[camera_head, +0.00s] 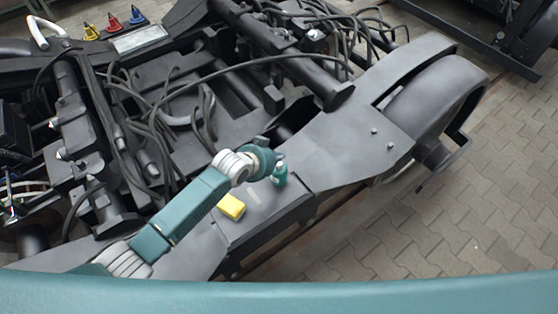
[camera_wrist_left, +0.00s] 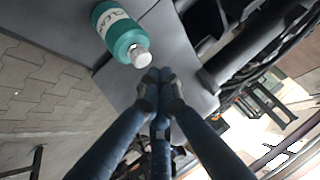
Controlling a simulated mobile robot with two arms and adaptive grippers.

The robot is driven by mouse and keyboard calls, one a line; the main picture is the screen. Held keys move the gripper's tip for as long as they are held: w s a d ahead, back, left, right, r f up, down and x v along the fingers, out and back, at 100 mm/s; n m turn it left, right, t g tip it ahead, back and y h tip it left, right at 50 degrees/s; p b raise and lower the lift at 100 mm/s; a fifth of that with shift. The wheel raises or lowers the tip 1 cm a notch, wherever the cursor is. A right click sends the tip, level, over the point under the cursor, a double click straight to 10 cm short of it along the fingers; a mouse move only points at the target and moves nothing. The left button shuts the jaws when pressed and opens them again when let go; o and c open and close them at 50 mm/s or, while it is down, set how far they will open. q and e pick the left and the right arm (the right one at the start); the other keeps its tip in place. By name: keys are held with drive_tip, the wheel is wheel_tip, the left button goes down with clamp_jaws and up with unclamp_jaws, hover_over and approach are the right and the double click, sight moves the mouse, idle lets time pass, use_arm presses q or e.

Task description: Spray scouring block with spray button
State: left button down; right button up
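A yellow block (camera_head: 231,207), which looks like the scouring block, lies on the flat dark top of the bogie frame. A green bottle (camera_head: 280,174) stands on the same surface to the right of the block. In the left wrist view the bottle (camera_wrist_left: 120,34) shows a white cap and a pale label with partly readable letters. My left gripper (camera_head: 270,160) is right beside the top of the bottle in the head view. In the left wrist view its fingertips (camera_wrist_left: 158,76) are together, with nothing seen between them, apart from the cap. My right gripper is not in view.
The bogie frame (camera_head: 345,150) has a raised rounded end at the right. Black cables (camera_head: 205,90) and pipes lie behind my left arm. Paved floor (camera_head: 480,210) is clear at the right.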

sight(277, 164)
use_arm(q)
wheel_tip(277, 164, up, 5)
drive_tip(key=p, duration=0.5)
drive_tip(key=shift+r, duration=0.1)
idle(0.3)
idle(0.5)
